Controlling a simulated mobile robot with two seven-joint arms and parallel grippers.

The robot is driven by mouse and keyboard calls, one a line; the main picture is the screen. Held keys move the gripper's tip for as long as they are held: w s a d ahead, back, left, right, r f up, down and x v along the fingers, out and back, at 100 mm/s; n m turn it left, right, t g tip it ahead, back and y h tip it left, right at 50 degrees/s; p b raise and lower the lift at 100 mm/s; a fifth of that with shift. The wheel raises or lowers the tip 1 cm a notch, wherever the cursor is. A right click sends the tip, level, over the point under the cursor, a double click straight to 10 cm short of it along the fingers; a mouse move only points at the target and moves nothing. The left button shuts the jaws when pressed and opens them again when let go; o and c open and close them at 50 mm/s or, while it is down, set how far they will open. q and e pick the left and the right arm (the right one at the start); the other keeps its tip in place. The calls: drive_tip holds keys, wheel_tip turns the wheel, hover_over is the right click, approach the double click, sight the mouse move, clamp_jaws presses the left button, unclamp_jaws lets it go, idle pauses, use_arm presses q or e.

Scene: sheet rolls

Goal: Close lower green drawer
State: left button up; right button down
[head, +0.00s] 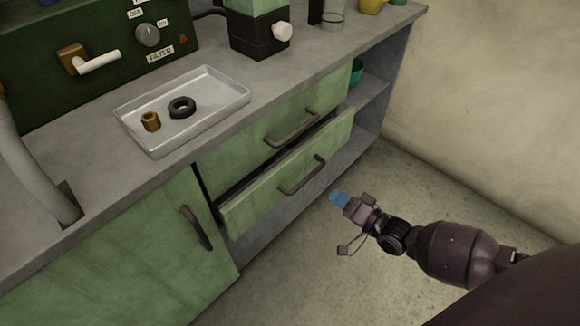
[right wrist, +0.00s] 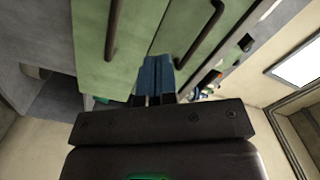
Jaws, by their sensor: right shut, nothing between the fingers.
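The lower green drawer (head: 290,174) stands partly pulled out of the cabinet, with a dark gap above its front. Its dark bar handle (head: 302,175) is on the front. My right gripper (head: 336,196) is shut and empty, with blue fingertips, to the right of the drawer front in the head view. In the right wrist view the blue fingers (right wrist: 156,76) are together and point toward the green drawer fronts and handles. I cannot tell whether they touch the drawer. My left gripper is not in view.
The upper green drawer (head: 330,98) looks shut. A green door (head: 130,250) is at the left. A white tray (head: 215,118) with a black ring and a brass nut lies on the grey counter. An open shelf (head: 375,80) is at right. Floor before the drawers is clear.

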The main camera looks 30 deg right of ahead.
drive_tip(key=m, duration=0.7)
drive_tip(key=b, duration=0.2)
approach(292, 162)
drive_tip(key=shift+h, duration=0.3)
drive_tip(key=x, duration=0.6)
drive_tip(key=shift+s+a, duration=0.1)
drive_tip(key=shift+a, duration=0.2)
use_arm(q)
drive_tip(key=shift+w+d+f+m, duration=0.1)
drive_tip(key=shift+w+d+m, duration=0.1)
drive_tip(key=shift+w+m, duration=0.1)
use_arm(e)
drive_tip(key=shift+w+a+r, duration=0.1)
drive_tip(key=shift+w+a, duration=0.1)
drive_tip(key=shift+w, duration=0.5)
